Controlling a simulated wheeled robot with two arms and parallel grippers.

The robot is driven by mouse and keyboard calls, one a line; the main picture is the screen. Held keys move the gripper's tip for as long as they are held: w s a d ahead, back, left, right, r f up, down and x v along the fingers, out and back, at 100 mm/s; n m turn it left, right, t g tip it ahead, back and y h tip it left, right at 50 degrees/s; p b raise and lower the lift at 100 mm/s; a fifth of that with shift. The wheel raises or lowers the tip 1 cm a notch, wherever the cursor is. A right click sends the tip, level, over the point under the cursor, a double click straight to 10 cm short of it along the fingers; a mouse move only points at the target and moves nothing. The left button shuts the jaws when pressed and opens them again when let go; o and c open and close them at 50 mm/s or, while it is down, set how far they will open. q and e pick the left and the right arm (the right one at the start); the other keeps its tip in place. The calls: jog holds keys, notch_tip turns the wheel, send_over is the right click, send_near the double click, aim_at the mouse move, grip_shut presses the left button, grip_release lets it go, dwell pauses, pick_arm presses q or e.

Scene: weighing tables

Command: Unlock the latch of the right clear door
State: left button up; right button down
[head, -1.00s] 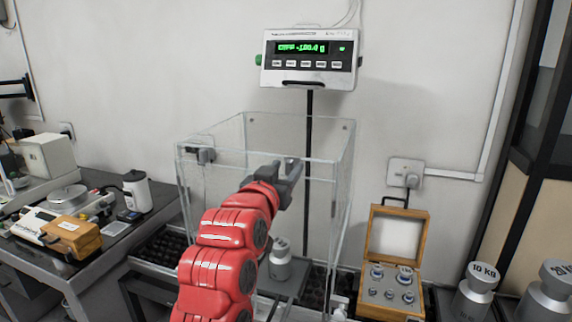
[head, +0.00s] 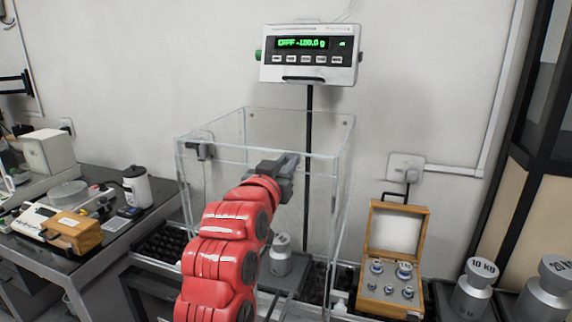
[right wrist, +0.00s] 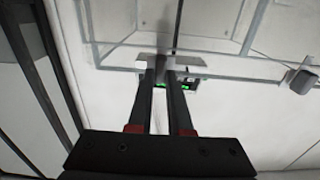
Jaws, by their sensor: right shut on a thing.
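The clear weighing box (head: 218,149) stands in the middle of the head view, with a metal weight (head: 280,256) inside. My right gripper (head: 289,163) is at the box's upper front edge, right of centre, and hides the right latch there in the head view. In the right wrist view my right gripper (right wrist: 162,72) has its fingers close together on the grey latch (right wrist: 143,66) by the door's edge. Another dark latch (head: 198,151) sits at the upper left of the box, away from the gripper. My left gripper is not in view.
A scale display (head: 311,56) hangs behind the box. An open wooden weight case (head: 392,289) and large weights (head: 473,294) stand to the right. A side table (head: 75,263) with instruments is at the left.

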jog(key=shift+s+d+f+m+b, duration=0.1)
jog(key=shift+f+m+b, duration=0.05)
jog(key=shift+m+b, duration=2.4)
jog(key=shift+d+f+m+b, duration=0.2)
jog(key=shift+m+b, duration=1.6)
jog(key=shift+m, duration=1.6)
jog(key=shift+s+d+f+m+b, duration=0.1)
jog(key=shift+f+m+b, duration=0.05)
jog(key=shift+m+b, duration=2.4)
jog(key=shift+m+p, duration=0.4)
jog(key=shift+m, duration=0.2)
jog(key=c, duration=0.8)
grip_release()
jog(key=shift+c, duration=0.2)
jog(key=v, duration=1.7)
jog(key=shift+s, duration=0.15)
